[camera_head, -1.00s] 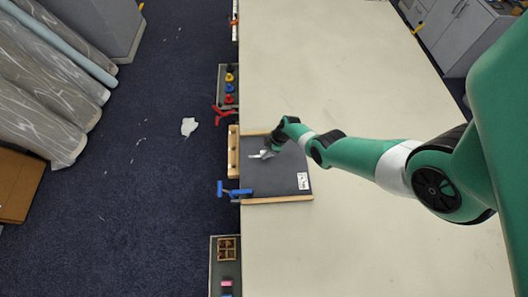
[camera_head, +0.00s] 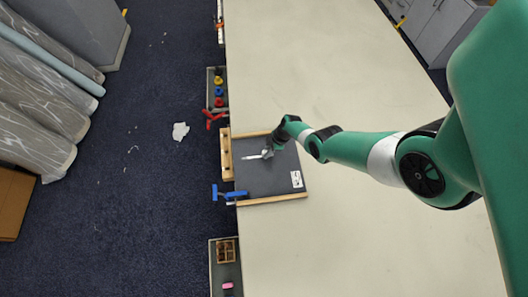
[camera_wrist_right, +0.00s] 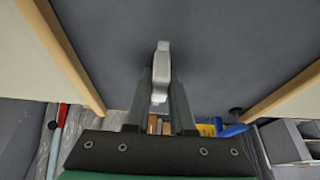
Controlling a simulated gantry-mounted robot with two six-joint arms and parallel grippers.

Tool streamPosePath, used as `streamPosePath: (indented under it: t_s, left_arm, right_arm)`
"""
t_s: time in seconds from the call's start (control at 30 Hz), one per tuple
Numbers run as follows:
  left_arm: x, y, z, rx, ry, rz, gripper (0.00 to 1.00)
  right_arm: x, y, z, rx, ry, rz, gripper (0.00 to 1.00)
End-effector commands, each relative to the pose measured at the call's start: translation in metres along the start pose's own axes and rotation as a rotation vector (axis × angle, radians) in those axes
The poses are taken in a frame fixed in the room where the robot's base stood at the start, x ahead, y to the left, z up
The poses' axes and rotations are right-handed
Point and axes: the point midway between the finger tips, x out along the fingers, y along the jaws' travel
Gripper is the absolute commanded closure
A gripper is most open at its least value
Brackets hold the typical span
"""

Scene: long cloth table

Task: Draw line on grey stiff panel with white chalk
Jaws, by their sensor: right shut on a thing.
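The grey panel (camera_head: 262,179) lies on the table's left edge, with wooden strips along its sides and a small white label at right. My right gripper (camera_head: 267,153) is over its upper middle. In the right wrist view, the gripper (camera_wrist_right: 161,90) is shut on the white chalk (camera_wrist_right: 162,58), which stands out beyond the fingertips against the panel (camera_wrist_right: 225,45). In the head view a thin white streak (camera_head: 251,157) runs left from the fingertips; I cannot tell whether it is chalk or a mark. My left gripper is not in view.
A blue clamp (camera_head: 234,194) grips the panel's lower left corner, and a red clamp (camera_head: 213,119) sits above left. A wooden rack (camera_head: 227,158) adjoins the panel's left edge. Side trays hold coloured items (camera_head: 219,91) and a wooden box (camera_head: 226,251). The table (camera_head: 300,70) is otherwise clear.

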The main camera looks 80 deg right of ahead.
Motion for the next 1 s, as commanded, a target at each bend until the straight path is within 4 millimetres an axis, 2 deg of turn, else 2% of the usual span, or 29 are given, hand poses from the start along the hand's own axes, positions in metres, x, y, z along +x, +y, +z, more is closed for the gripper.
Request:
streamPosePath:
  t_s: [0.27, 0.53, 1.0]
  left_arm:
    - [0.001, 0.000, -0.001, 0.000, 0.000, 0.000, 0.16]
    - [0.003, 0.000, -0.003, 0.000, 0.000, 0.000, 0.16]
    - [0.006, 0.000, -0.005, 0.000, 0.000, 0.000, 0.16]
  right_arm:
    - [-0.002, 0.000, 0.004, 0.001, 0.000, 0.000, 1.00]
    - [-0.006, -0.001, 0.018, 0.002, 0.000, -0.001, 1.00]
    - [-0.013, -0.001, 0.030, 0.002, -0.001, -0.001, 1.00]
